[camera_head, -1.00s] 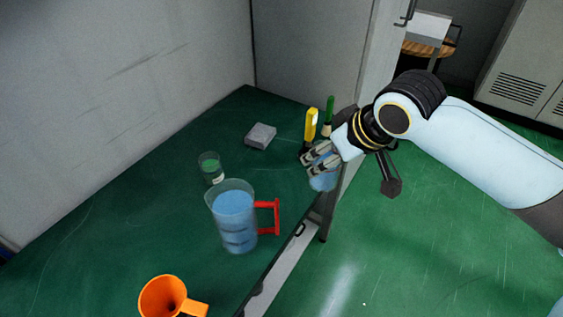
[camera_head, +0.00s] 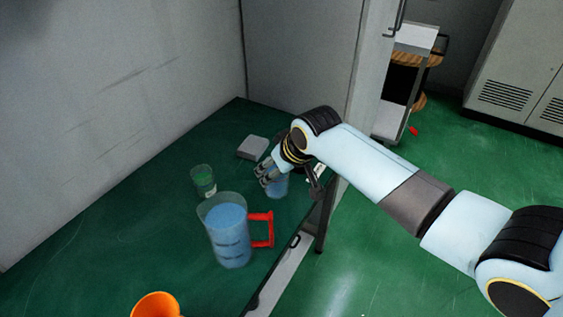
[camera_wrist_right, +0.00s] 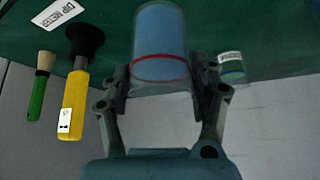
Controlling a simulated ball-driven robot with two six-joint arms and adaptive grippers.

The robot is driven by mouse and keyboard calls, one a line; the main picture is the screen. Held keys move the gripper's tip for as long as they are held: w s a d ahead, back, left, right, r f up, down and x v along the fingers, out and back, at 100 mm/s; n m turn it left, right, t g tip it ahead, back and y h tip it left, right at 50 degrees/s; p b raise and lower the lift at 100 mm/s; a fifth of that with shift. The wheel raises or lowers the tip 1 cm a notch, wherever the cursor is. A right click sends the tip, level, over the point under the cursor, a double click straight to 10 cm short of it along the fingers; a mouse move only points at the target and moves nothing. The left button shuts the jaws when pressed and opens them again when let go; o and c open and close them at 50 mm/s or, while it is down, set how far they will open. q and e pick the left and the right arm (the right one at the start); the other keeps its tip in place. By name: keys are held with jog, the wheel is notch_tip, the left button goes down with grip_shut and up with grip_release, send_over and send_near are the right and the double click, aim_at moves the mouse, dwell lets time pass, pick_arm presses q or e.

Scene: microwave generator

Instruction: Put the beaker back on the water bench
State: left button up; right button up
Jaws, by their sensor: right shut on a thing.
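My right gripper (camera_head: 268,176) is shut on a clear beaker (camera_head: 278,186) of blue water, over the green bench top (camera_head: 120,235). In the right wrist view the beaker (camera_wrist_right: 160,45), with a red line around it, sits between the two fingers (camera_wrist_right: 166,88). In the head view the fingers and wrist hide part of the beaker. I cannot tell whether its base touches the bench. A large clear jug (camera_head: 228,235) of blue water with a red handle stands nearer the camera. My left gripper is not in view.
A small green-marked container (camera_head: 203,181) and a grey block (camera_head: 252,147) lie behind and left. An orange funnel (camera_head: 157,305) is at the bottom edge. The wrist view shows a yellow-handled tool (camera_wrist_right: 73,105), a green-handled brush (camera_wrist_right: 38,95) and a label (camera_wrist_right: 58,12).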

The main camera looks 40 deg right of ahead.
jog(key=shift+f, duration=1.15)
jog(key=o, duration=1.5)
jog(key=shift+f, duration=0.1)
jog(key=shift+c, duration=0.2)
jog(key=shift+s+r, duration=0.25)
jog(key=shift+r, duration=0.2)
jog(key=p+v, duration=0.1)
jog(key=v, duration=1)
jog(key=shift+r, duration=0.1)
